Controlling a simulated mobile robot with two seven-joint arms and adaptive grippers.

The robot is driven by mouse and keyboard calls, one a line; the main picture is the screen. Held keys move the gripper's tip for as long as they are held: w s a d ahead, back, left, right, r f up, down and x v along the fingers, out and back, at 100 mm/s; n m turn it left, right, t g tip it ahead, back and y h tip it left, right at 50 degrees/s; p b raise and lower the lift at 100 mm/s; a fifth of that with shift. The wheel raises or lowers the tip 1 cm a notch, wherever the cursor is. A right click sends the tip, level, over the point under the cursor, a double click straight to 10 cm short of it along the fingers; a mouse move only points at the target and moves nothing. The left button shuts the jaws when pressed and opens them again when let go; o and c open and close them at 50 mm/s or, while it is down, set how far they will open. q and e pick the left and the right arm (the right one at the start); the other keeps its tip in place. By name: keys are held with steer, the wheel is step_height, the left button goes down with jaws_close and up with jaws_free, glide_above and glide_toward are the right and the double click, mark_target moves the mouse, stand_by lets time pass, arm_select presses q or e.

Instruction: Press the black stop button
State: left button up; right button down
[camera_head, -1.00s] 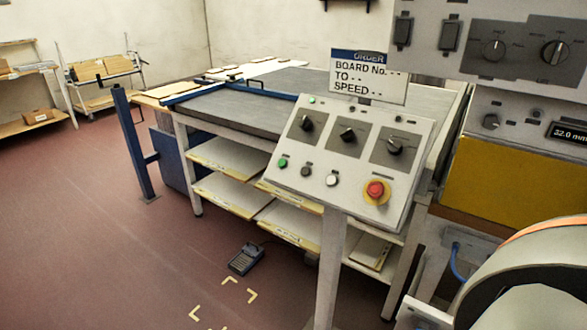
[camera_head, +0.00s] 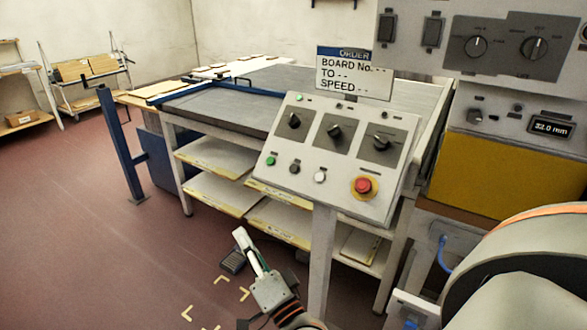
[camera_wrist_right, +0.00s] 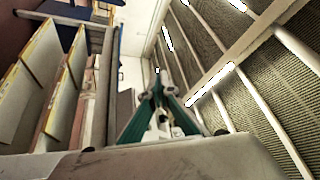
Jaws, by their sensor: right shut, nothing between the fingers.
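The black stop button (camera_head: 295,169) sits in the lower row of the sloped grey control panel (camera_head: 338,212), between a green button (camera_head: 271,160) and a white button (camera_head: 320,176). It is uncovered in the head view. My right gripper (camera_head: 241,236) is below and left of the panel in that view, pointing up, apart from the button. Its fingers are shut and empty. The shut fingers (camera_wrist_right: 158,78) also show in the right wrist view, where I cannot make out the button. My left gripper is not in view.
A red mushroom button (camera_head: 363,186) on a yellow disc is at the panel's lower right. Rotary knobs (camera_head: 334,132) line its upper part. An order sign (camera_head: 354,73) stands behind. Shelves with boards (camera_head: 215,193) are behind the panel post (camera_head: 318,265).

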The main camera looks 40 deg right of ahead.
steer(key=w+d+r+m+g+h, duration=0.3)
steer(key=d+r+m+g+h, duration=0.1)
steer(key=m, duration=1.4)
steer(key=w+d+r+m+g+h, duration=0.3)
steer(key=d+r+m+g+h, duration=0.2)
steer(key=m, duration=1.3)
steer(key=shift+w+d+r+h, duration=0.4)
steer(key=shift+d+r+h, duration=0.7)
steer(key=shift+d+r, duration=1.15)
steer(key=shift+a+r, duration=0.3)
steer(key=shift+a, duration=0.05)
